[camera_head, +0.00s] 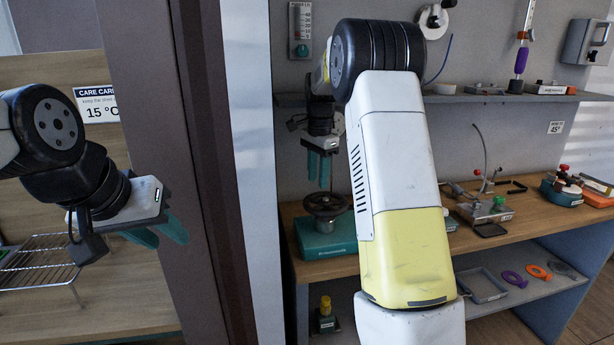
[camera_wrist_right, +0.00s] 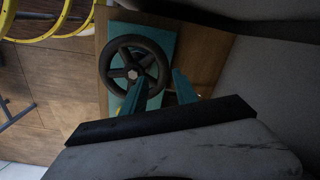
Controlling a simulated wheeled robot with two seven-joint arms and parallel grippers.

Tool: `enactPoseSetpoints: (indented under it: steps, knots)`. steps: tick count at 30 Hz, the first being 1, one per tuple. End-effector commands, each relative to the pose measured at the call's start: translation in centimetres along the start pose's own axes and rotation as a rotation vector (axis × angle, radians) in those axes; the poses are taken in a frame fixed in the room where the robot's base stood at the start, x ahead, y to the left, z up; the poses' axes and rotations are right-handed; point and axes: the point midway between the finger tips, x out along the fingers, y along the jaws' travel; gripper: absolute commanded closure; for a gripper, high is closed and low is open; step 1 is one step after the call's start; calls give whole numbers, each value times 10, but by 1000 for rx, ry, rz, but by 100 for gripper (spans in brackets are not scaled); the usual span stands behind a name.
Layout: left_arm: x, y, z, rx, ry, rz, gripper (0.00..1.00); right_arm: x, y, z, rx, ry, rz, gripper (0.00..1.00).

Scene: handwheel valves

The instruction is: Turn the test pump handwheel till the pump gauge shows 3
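A dark handwheel (camera_head: 326,203) sits on a teal base (camera_head: 328,240) on the wooden bench. In the right wrist view the handwheel (camera_wrist_right: 134,70) shows as a spoked ring with a pale hub. My right gripper (camera_head: 319,172) points down above the wheel, its teal fingers apart with nothing between them. In the wrist view its fingertips (camera_wrist_right: 158,78) lie across the wheel's near rim; in the head view they look above it. My left gripper (camera_head: 158,234) is at the far left, fingers apart and empty. I see no readable pump gauge; my right arm covers part of the bench.
A wire rack (camera_head: 40,265) stands below my left gripper. A dark upright post (camera_head: 175,150) separates the left area from the bench. Right of my arm are a clamp device (camera_head: 484,210) and other tools. A lower shelf holds a grey tray (camera_head: 482,287) and colored rings.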

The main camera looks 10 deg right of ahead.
Motion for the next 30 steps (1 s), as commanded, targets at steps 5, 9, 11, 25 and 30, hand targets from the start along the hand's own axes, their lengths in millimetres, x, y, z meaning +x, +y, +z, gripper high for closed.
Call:
enactPoseSetpoints:
  steps: [5, 9, 11, 25, 30]
  knots:
    - [0, 0, 0, 0, 0, 0, 64, 0, 0, 0, -3, 0, 0, 65]
    - [0, 0, 0, 0, 0, 0, 64, 3, 0, 0, -4, -1, 1, 65]
    - [0, 0, 0, 0, 0, 0, 64, 6, 0, 0, -4, -1, 1, 65]
    - [0, 0, 0, 0, 0, 0, 64, 34, 1, 1, -5, -1, 0, 65]
    - [0, 0, 0, 0, 0, 0, 64, 36, 2, 1, -5, -1, 2, 65]
